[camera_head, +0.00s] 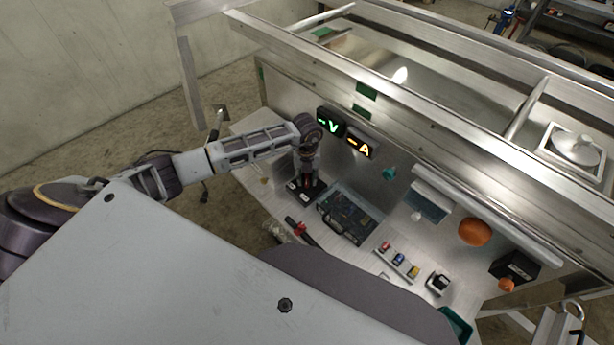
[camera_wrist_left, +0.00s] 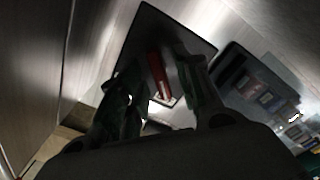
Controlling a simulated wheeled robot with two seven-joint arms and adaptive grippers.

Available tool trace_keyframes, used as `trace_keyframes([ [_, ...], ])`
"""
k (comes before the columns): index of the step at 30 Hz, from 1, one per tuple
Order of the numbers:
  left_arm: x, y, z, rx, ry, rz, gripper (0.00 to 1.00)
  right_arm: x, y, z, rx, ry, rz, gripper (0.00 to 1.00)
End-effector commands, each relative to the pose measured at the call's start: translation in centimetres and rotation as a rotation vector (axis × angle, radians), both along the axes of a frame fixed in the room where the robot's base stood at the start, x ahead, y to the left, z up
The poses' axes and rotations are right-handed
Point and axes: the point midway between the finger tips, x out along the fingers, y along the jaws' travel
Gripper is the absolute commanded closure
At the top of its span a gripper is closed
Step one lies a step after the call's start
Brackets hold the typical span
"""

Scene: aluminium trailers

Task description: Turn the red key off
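The red key (camera_wrist_left: 157,76) stands on a square black plate (camera_wrist_left: 190,40) in the left wrist view. In the head view the black plate (camera_head: 294,190) lies at the left part of the metal worktop, mostly under my left gripper (camera_head: 307,176). My left gripper points down over the plate. In the left wrist view its two fingers (camera_wrist_left: 160,82) are apart, with the red key showing between them. I cannot tell whether either finger touches the key. My right gripper is not in view.
An open case with a circuit board (camera_head: 348,213) sits just right of the plate. A red-handled tool (camera_head: 301,232) lies in front. Displays marked V (camera_head: 331,124) and A (camera_head: 358,147) are on the panel behind. Small coloured parts (camera_head: 399,259) and an orange knob (camera_head: 475,232) are further right.

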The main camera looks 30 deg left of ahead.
Motion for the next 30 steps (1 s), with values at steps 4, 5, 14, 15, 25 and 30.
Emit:
trace_keyframes([
  [4, -0.04, -0.02, -0.04, 0.0, 0.001, -0.001, 0.66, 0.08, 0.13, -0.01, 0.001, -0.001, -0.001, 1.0],
  [5, -0.05, -0.03, -0.04, 0.0, 0.001, -0.001, 0.66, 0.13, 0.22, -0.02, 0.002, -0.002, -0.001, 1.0],
  [14, -0.07, -0.04, -0.07, 0.0, 0.002, -0.012, 0.66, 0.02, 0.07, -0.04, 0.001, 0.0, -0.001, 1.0],
  [15, -0.07, -0.04, -0.07, 0.0, 0.002, -0.018, 0.66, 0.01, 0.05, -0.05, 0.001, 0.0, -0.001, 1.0],
  [25, -0.08, -0.03, -0.09, 0.0, 0.002, -0.132, 0.66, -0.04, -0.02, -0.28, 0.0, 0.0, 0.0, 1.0],
  [30, -0.1, -0.03, -0.1, 0.0, 0.002, -0.215, 0.66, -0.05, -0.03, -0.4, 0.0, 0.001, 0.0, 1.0],
])
